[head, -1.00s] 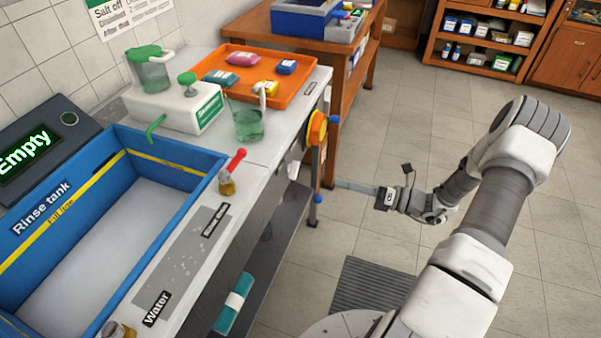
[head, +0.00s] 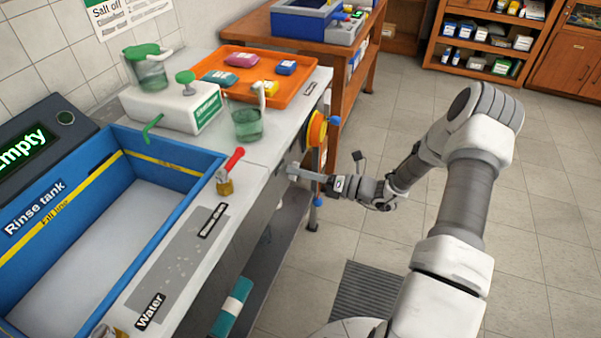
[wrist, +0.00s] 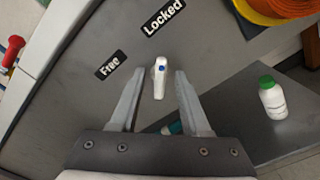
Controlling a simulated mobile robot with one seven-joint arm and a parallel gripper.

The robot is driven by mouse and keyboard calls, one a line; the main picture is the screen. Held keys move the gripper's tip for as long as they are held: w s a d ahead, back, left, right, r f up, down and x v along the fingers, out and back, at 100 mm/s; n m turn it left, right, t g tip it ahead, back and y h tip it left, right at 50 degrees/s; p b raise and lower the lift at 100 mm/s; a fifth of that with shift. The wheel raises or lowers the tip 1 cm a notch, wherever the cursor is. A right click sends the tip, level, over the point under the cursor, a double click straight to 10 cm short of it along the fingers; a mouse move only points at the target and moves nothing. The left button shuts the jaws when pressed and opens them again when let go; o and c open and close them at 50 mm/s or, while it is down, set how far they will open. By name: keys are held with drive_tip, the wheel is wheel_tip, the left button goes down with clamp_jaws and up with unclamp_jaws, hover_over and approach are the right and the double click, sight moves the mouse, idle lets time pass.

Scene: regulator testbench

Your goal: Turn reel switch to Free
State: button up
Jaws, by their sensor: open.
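The reel switch (wrist: 159,78) is a white lever with a blue dot, on the grey front panel in the wrist view. It points toward the side of the "Locked" label (wrist: 163,17); the "Free" label (wrist: 111,65) is to its left. My gripper (wrist: 156,75) is open, with one finger on each side of the lever. I see gaps between the lever and both fingers. In the head view my gripper (head: 291,172) is at the bench's front side, just left of the orange reel (head: 317,130), and the switch there is hard to make out.
The orange reel also shows at the wrist view's upper right (wrist: 278,8). A white bottle with a green cap (wrist: 271,97) stands on the lower shelf. A red-handled valve (head: 229,172) sits on the bench edge above. The floor to the right is open.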

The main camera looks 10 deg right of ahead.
clamp_jaws()
drive_tip(key=shift+n, duration=0.3)
drive_tip(key=shift+s+n+b, duration=0.1)
drive_tip(key=shift+n+b, duration=0.55)
drive_tip(key=shift+n, duration=7.95)
unclamp_jaws()
